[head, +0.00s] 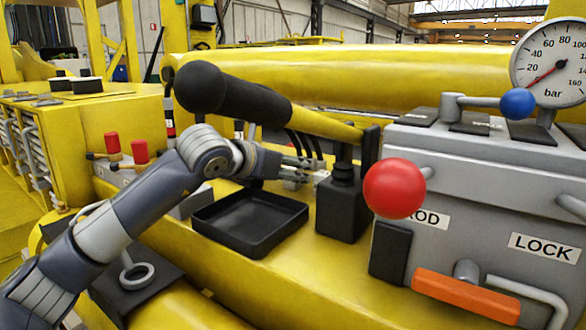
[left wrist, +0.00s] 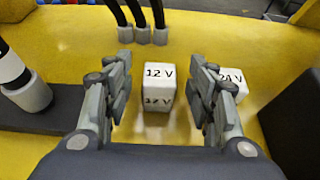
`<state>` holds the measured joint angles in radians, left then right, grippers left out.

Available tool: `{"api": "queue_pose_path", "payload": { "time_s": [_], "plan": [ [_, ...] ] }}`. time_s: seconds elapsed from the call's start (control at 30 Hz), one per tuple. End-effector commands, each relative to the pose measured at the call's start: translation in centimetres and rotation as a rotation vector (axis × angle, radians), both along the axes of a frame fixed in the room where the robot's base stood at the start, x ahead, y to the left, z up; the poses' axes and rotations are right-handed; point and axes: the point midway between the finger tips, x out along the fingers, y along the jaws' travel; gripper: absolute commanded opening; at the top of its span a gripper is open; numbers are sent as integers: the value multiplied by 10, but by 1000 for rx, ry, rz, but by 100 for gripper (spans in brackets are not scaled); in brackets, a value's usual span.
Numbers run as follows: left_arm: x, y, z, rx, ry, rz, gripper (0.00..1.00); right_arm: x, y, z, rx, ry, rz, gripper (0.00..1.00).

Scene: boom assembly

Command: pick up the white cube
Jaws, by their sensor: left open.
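A white cube (left wrist: 157,86) marked "12 V" stands on the yellow surface in the left wrist view, between the two fingers of my left gripper (left wrist: 160,65). The fingers are spread, with a visible gap on each side of the cube. A second white block (left wrist: 230,82) marked "24 V" stands just right of the right finger, which partly hides it. In the head view my left gripper (head: 312,170) is behind the black tray, beside the lever's black base; the cubes cannot be made out clearly there. My right gripper is not in view.
An empty black tray (head: 250,243) lies in front of the gripper. The lever's black base (head: 343,208) stands close on its right, with a black-gripped lever (head: 225,92) above. Black hoses (left wrist: 138,15) rise behind the cubes. A grey control box (head: 480,190) with a red knob (head: 394,188) stands right.

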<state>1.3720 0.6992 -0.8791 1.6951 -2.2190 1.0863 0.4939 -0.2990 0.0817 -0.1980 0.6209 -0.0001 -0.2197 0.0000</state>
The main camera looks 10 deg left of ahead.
Motion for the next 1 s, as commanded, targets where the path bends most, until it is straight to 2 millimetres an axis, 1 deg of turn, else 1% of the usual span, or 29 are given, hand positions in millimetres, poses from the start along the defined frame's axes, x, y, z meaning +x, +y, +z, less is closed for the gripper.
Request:
{"api": "queue_pose_path", "payload": {
  "time_s": [0.03, 0.1, 0.37, 0.47, 0.5, 0.57, 0.6, 1.0],
  "plan": [
    [6, -2, -1, 1, 3, 1, 52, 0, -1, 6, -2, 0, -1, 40],
    [10, -4, -4, 0, 2, 1, 52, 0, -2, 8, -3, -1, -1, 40],
    [13, -5, -7, 1, 1, 1, 52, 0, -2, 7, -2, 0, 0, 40],
    [12, -5, -7, 1, 1, 1, 31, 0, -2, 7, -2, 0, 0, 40],
    [12, -5, -7, 1, 1, 1, 22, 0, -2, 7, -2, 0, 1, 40],
    [12, -5, -7, 1, 1, 1, 9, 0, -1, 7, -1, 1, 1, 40],
    [12, -4, -7, 1, 1, 1, 4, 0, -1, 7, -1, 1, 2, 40],
    [13, -4, -3, -1, -1, 1, 4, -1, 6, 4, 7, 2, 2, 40]
  ]
}}
